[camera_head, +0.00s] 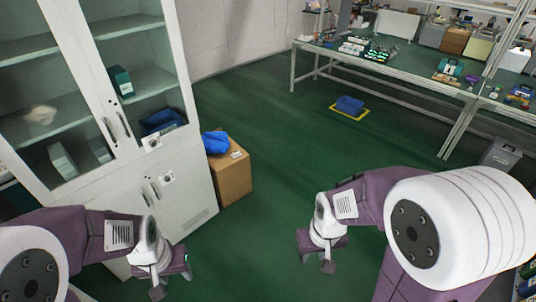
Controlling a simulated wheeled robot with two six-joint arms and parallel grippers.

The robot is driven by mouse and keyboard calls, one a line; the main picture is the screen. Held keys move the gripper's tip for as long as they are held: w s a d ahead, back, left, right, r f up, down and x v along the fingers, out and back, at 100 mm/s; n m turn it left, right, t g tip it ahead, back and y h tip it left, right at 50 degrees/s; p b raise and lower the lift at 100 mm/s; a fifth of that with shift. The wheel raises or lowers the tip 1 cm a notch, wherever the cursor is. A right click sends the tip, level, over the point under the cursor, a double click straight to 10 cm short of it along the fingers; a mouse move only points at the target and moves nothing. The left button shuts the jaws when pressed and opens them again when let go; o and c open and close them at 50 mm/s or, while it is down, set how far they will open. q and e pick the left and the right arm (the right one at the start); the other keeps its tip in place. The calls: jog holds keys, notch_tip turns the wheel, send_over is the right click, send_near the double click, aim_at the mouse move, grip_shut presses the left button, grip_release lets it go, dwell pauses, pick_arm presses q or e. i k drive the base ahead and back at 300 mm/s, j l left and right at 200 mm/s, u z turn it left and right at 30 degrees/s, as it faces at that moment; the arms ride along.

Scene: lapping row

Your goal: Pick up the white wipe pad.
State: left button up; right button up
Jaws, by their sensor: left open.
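I cannot make out a white wipe pad for certain in the head view. A blurred whitish shape (40,115) shows behind the glass of the cabinet at the left, and I cannot tell what it is. My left gripper (173,283) is low in front of the cabinet, with its fingers apart and nothing seen between them. My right gripper (316,262) is over the green floor near the bottom centre, with its fingers apart and empty. Neither gripper touches anything.
A white glass-door cabinet (185,185) stands at the left. A cardboard box (232,180) with a blue cloth-like thing (216,142) on top stands beside it. Cluttered workbenches (402,78) line the back right. The middle floor is clear.

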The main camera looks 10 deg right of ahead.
aim_at(236, 154)
jog(key=u, duration=3.55)
jog(key=z, duration=3.55)
jog(key=i+z, duration=0.2)
jog(key=i, duration=0.4)
jog(key=i+z, duration=0.15)
jog(key=i, duration=0.45)
jog(key=i+j+z, duration=0.2)
jog(key=i, duration=0.45)
jog(key=i+j+z, duration=0.15)
jog(key=i, duration=0.45)
jog(key=i+l+u, duration=0.75)
jog(key=i, duration=0.25)
